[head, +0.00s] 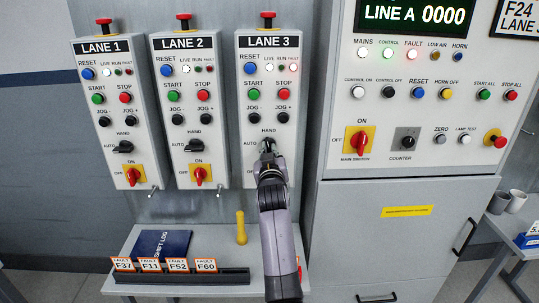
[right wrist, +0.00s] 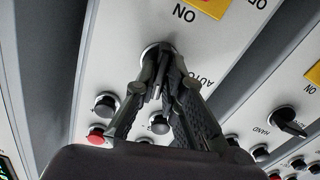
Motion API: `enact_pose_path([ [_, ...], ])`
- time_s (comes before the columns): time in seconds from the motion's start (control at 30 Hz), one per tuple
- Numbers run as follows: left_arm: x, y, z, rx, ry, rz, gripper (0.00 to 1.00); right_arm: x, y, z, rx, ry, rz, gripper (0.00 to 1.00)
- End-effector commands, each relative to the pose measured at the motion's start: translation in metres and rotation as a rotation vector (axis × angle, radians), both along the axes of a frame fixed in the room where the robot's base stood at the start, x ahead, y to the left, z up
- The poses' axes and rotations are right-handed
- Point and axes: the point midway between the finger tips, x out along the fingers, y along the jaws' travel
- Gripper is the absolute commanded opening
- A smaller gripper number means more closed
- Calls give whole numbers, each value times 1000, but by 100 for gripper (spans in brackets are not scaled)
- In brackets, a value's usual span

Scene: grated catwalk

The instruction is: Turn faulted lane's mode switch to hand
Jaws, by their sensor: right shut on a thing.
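The lane 3 panel (head: 246,115) has a brightly lit fault lamp (head: 293,68); the fault lamps of lanes 1 and 2 look dark. My right gripper (head: 267,148) is at the lane 3 mode switch, just below the HAND label. In the right wrist view the fingers are shut on the mode switch (right wrist: 149,51), whose round base shows around the fingertips. The knob is mostly hidden by the fingers, so I cannot tell which way it points. My left gripper is not in view.
Lane 1 (head: 122,147) and lane 2 (head: 194,145) mode switches stand to the left. JOG buttons (head: 254,118) sit above my gripper. Below is a shelf with a blue shift log (head: 161,243), a yellow-handled object (head: 241,228) and fault cards (head: 178,265). The line cabinet (head: 410,140) stands right.

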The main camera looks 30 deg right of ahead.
Motion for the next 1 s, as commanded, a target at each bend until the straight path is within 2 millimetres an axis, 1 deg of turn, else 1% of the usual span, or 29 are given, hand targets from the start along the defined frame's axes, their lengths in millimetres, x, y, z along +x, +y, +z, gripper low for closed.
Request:
enact_pose_path([
  [0.03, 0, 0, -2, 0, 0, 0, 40, 0, 1, -3, 31, -14, 1, 0],
  [0.2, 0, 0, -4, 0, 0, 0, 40, 0, 1, -2, 110, -63, 0, 0],
  [0.4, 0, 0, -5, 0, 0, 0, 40, 0, 0, -3, 165, -95, 0, 0],
  [0.97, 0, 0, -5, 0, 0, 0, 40, 0, 0, -2, 189, -110, 0, 0],
  [1.0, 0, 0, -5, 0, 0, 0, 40, 0, 0, -2, 189, -110, 0, 12],
])
